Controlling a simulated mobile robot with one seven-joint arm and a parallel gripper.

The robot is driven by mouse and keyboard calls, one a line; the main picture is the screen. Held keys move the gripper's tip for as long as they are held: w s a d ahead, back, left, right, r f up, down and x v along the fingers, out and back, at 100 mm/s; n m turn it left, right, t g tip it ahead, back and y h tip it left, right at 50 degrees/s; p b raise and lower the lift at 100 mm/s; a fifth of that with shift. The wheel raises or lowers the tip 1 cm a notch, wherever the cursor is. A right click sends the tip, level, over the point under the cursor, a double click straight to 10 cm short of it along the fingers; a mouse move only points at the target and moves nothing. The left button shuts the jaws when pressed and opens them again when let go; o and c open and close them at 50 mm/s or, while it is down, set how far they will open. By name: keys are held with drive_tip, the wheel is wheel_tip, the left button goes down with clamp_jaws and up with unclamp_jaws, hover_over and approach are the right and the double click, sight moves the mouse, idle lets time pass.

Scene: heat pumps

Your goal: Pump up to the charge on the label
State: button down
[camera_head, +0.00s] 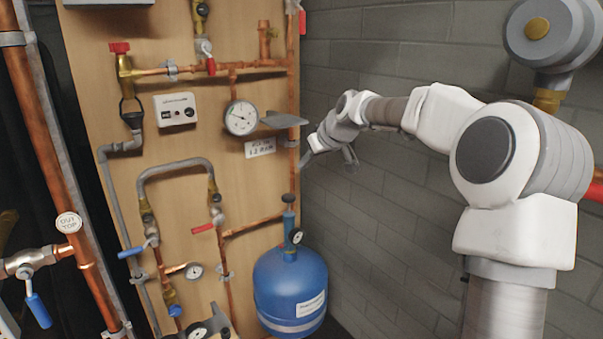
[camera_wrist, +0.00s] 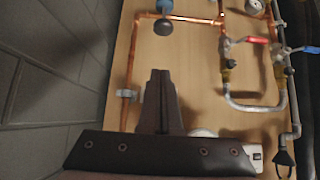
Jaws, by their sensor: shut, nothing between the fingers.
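A blue tank (camera_head: 290,290) with a white sticker stands at the foot of the wooden board. On top is a blue pump body (camera_head: 289,222) with a dark round knob (camera_head: 288,198). A small dial (camera_head: 297,236) is beside the pump body; its needle is too small to read. The white label plate (camera_head: 261,147) on the board appears to read 1.2 BAR. My gripper (camera_head: 325,160) is above and right of the knob, apart from it. In the wrist view its dark fingers (camera_wrist: 160,75) are shut and empty, pointing towards the knob (camera_wrist: 163,27).
A larger gauge (camera_head: 242,117) and a flat grey plate (camera_head: 287,120) are above the label. Copper pipes and valves with red (camera_head: 203,229) and blue levers (camera_head: 132,252) cover the board. A grey block wall (camera_head: 400,190) is close on the right.

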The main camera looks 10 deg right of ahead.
hover_over(288, 194)
drive_tip(key=s, duration=0.3)
drive_tip(key=f, duration=0.4)
drive_tip(key=d+f, duration=0.1)
drive_tip(key=f, duration=0.1)
drive_tip(key=shift+w+f+p, duration=0.1)
drive_tip(key=shift+w+p, duration=0.1)
drive_tip(key=shift+p, duration=0.1)
wheel_tip(288, 194, down, 3)
drive_tip(key=shift+r, duration=0.2)
drive_tip(key=shift+f, duration=0.65)
